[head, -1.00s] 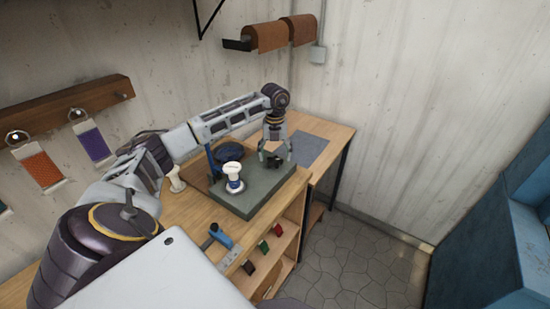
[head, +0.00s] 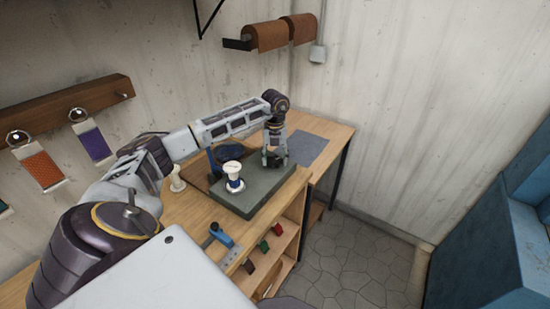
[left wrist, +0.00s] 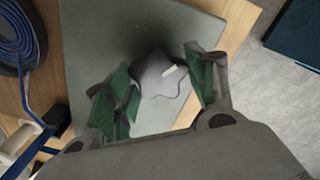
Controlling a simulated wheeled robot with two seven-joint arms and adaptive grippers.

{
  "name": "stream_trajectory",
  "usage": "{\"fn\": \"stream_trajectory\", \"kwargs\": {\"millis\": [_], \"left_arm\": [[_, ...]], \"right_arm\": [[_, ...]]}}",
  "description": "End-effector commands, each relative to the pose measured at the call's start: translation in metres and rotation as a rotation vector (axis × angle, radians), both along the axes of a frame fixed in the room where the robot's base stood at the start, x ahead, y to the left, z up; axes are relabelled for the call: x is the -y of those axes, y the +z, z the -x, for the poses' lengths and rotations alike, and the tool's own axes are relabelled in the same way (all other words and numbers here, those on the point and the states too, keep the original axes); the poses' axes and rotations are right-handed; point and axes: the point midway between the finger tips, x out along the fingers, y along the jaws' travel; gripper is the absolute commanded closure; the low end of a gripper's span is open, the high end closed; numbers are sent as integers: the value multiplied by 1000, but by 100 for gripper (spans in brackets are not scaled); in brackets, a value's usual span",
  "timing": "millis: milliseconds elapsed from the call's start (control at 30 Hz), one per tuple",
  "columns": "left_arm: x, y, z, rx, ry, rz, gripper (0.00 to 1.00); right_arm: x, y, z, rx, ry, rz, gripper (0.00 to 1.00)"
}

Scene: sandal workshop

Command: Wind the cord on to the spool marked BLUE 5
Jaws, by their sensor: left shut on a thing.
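A white spool (head: 233,170) with a blue band around its middle stands upright on a grey-green board (head: 262,189); its marking is too small to read. Part of it shows at the lower left of the left wrist view (left wrist: 14,140). A coil of blue cord (left wrist: 30,40) lies to the left there, with strands running down towards the spool. My left gripper (head: 274,162) points down over the board's far right part. In the left wrist view its green-padded fingers (left wrist: 164,88) are shut on a dark star-shaped knob (left wrist: 158,74). My right gripper is out of view.
A blue-handled tool (head: 221,236) lies at the bench's front edge, above shelves with small coloured blocks (head: 264,246). A white bobbin (head: 177,180) stands left of the board. A grey mat (head: 307,148) lies to the right, clear.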

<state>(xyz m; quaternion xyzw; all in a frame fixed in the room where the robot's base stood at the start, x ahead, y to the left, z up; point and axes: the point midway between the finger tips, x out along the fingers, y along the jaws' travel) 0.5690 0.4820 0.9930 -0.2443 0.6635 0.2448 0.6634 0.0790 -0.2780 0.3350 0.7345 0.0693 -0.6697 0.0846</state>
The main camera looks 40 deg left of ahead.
Motion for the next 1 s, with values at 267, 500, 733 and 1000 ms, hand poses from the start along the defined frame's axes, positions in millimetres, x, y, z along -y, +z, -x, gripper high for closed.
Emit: {"fn": "stream_trajectory", "kwargs": {"millis": [267,500,733,1000], "left_arm": [[1,0,0,1,-25,2,68],[1,0,0,0,-108,2,68],[2,0,0,1,-255,3,68],[2,0,1,1,-471,2,69]], "right_arm": [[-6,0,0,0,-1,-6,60],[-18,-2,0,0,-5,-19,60],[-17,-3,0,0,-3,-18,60],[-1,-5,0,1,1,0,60]]}}
